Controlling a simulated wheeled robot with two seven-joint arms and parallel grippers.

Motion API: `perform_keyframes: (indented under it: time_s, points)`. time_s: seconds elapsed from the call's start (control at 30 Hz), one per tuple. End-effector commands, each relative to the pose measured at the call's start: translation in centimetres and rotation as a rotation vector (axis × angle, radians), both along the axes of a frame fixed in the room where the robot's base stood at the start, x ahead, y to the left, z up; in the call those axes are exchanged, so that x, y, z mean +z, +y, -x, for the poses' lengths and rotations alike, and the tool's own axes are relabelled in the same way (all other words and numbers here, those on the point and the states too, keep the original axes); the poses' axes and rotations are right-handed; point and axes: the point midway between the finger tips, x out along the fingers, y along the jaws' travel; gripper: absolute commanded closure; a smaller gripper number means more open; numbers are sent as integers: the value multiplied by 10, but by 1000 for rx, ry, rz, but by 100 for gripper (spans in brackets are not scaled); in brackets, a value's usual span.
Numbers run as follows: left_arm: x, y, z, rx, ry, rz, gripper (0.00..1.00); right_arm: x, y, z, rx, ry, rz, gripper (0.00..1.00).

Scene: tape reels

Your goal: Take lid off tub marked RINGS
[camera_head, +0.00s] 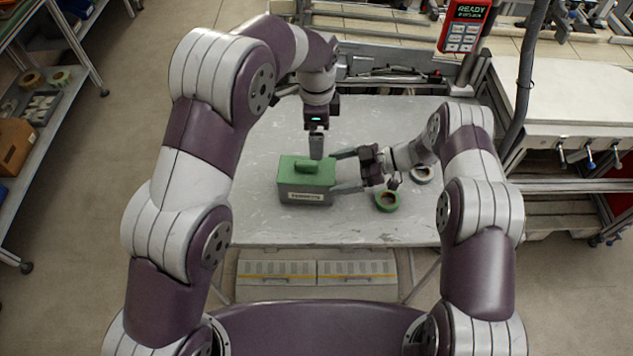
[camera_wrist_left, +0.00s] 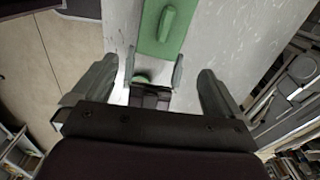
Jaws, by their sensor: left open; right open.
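A grey tub (camera_head: 290,198) with a green lid (camera_head: 288,171) stands on the grey table. The lid has a raised green handle, and a pale label on the tub's front is too small to read surely. The lid also shows at the top of the left wrist view (camera_wrist_left: 158,38).
A green tape reel (camera_head: 387,207) lies right of the tub, below my right gripper. Another reel (camera_head: 421,180) lies farther right, partly hidden by my right arm. The table (camera_head: 262,225) is bare at left and front. A red display box (camera_head: 465,25) hangs at the back right.

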Motion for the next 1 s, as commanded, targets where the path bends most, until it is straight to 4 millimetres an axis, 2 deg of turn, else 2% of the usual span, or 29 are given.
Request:
perform_keyframes:
  time_s: [0.13,0.37,0.47,0.5,0.57,0.67,0.77,0.8,0.83,0.97,1.0]
  points:
    - [0,1,0,1,0,0,0,-4,9,0,0,-1,0,0]
    - [0,1,0,2,0,0,0,-4,10,0,-1,0,1,0]
    - [0,1,0,2,0,0,0,-4,10,0,-1,-1,1,29]
    - [0,1,0,2,0,0,0,-4,10,0,-1,0,1,42]
    - [0,1,0,2,0,0,0,-4,10,0,-1,-1,1,59]
    - [0,3,-1,8,0,0,0,-4,10,0,-1,-1,1,59]
    - [1,28,-8,61,2,0,0,-4,10,0,-1,-1,1,59]
    - [-1,48,-9,130,20,16,0,-4,10,0,-1,-1,1,59]
    - [-5,62,-8,281,44,48,0,-4,10,0,-1,-1,2,59]
    - [-13,79,-5,970,136,129,0,-4,10,0,-1,-1,2,59]
    - [-15,82,-4,1187,169,145,0,-4,10,0,-1,-1,2,59]
